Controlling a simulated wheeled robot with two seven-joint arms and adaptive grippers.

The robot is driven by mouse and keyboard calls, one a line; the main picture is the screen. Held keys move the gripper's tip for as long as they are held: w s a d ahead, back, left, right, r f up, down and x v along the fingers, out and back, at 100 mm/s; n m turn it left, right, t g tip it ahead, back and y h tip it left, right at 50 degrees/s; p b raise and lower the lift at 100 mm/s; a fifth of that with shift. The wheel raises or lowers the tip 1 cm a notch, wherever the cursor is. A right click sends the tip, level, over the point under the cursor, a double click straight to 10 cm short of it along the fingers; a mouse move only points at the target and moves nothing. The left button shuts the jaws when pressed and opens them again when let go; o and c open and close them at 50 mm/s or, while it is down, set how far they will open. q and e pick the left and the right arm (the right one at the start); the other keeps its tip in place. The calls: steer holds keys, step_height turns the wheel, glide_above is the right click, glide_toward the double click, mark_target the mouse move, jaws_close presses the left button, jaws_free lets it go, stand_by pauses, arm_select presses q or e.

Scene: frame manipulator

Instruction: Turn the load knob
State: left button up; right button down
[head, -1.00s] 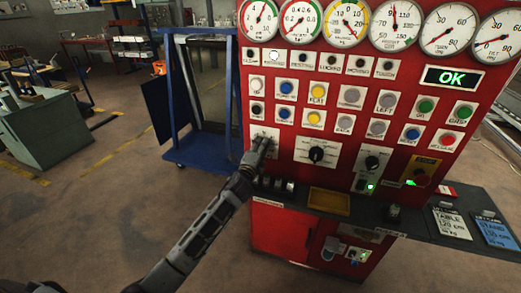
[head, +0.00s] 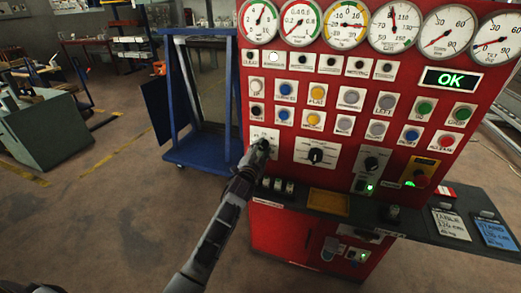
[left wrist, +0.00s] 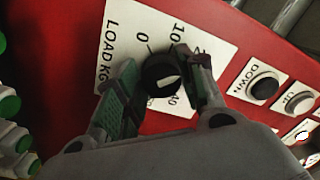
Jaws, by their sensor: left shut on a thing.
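The load knob (left wrist: 162,76) is a black round knob with a white pointer mark, on a white plate (left wrist: 124,38) lettered "LOAD KG" with numbers around it, in the left wrist view. My left gripper (left wrist: 165,72) is shut on the knob, one finger on each side. In the head view the left gripper (head: 258,150) is at the lower left of the red panel (head: 350,190), covering most of the knob and part of its plate (head: 262,135). My right gripper is in neither view.
Buttons (head: 287,88) sit above the knob, with round gauges (head: 345,22) on top. Another dial (head: 316,155) is just to the right. A dark ledge (head: 445,232) juts out below the panel. A blue cart (head: 205,150) stands close on the left.

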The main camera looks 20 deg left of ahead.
arm_select(q)
steer(key=shift+f, duration=0.1)
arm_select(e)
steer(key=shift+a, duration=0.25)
arm_select(q)
steer(key=o, duration=1)
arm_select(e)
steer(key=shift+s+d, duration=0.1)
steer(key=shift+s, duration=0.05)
arm_select(q)
steer(key=shift+s, duration=0.95)
steer(key=shift+s+f, duration=0.15)
steer(key=shift+s, duration=4.9)
steer(key=shift+f, duration=0.15)
